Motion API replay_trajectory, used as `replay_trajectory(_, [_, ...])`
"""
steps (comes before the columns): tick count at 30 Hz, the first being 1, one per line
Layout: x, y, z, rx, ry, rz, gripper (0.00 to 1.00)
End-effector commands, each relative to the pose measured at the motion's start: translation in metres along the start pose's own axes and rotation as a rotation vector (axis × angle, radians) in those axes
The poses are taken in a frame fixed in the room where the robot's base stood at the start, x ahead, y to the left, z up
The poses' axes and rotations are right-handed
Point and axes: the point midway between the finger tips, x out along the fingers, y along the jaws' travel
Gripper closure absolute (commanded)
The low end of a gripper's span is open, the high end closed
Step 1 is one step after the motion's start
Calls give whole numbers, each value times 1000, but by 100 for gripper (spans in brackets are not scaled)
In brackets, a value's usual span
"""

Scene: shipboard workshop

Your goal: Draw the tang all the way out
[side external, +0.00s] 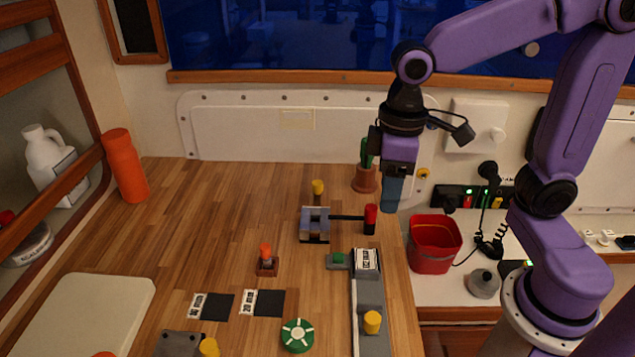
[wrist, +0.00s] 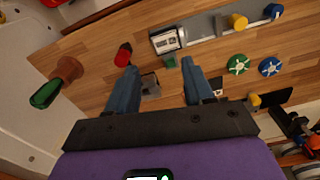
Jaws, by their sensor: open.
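The tang appears as a dark rod with a red grip (side external: 370,218), sticking out to the right of a grey-blue block (side external: 315,224) on the wooden bench. In the wrist view the red grip (wrist: 123,54) lies just beyond and left of my left finger's tip. The block (wrist: 150,84) shows partly between my fingers there; the rest of it and most of the rod are hidden. My gripper (side external: 392,205) is open and empty, fingers pointing down. In the side view it appears above and right of the red grip, apart from it. Its spread fingers also show in the wrist view (wrist: 160,72).
A grey rail (side external: 370,296) with a yellow knob (side external: 372,322) runs along the bench's right side, beside a green button (side external: 338,258). A red bucket (side external: 435,245) stands right of the bench. The bench's left middle is clear.

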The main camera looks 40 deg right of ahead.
Motion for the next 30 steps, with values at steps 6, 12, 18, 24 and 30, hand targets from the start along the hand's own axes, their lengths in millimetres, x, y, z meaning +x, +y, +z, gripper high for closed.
replay_trajectory(6, [-20,45,-72,286,-6,5,48])
replay_trajectory(12, [-34,99,-120,540,-13,9,48])
replay_trajectory(18, [-42,144,-146,725,-15,11,48])
replay_trajectory(24, [-44,161,-152,793,-17,12,48])
replay_trajectory(30, [-26,162,-151,797,-21,12,48])
